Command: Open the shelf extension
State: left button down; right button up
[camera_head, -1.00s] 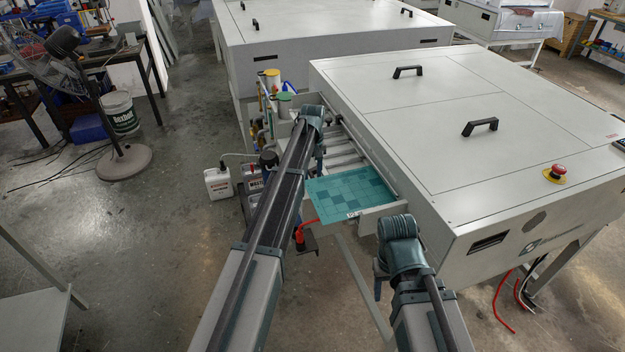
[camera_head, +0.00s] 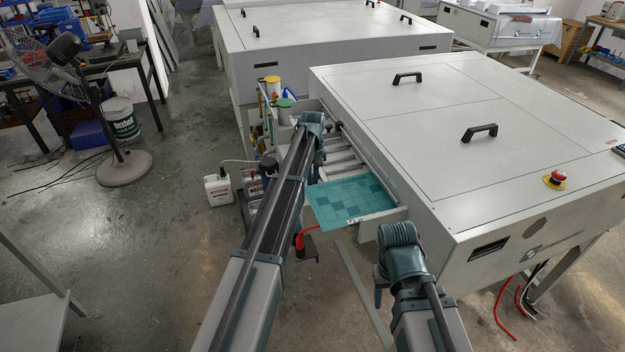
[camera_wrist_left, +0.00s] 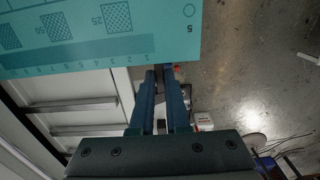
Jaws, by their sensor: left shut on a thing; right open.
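The shelf extension (camera_head: 384,221) sticks out from the left side of the grey plate processor (camera_head: 505,135), with light bars behind its pale end wall. A teal printed plate (camera_head: 352,197) lies over its front part. In the left wrist view the plate (camera_wrist_left: 120,25) fills the top, and the shelf's white side edge (camera_wrist_left: 124,88) runs beside my fingers. My left gripper (camera_wrist_left: 166,72) is closed at that edge; the exact contact is partly hidden by the fingers and plate. My right gripper (camera_head: 378,290) is open and empty, hanging below and in front of the shelf's end.
The processor's lid has black handles (camera_head: 479,132) and a red emergency button (camera_head: 556,179). Open floor lies to the left.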

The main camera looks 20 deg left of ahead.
dwell(0.9)
pick_arm(q)
jog(key=s+a, duration=0.6)
jog(key=a, duration=0.3)
jog(key=shift+s+a, duration=0.25)
jog(key=shift+a, duration=0.1)
jog(key=c, duration=0.9)
grip_release()
jog(key=shift+r, duration=0.1)
notch_tip(320, 180, up, 14)
jog(key=p, duration=1.4)
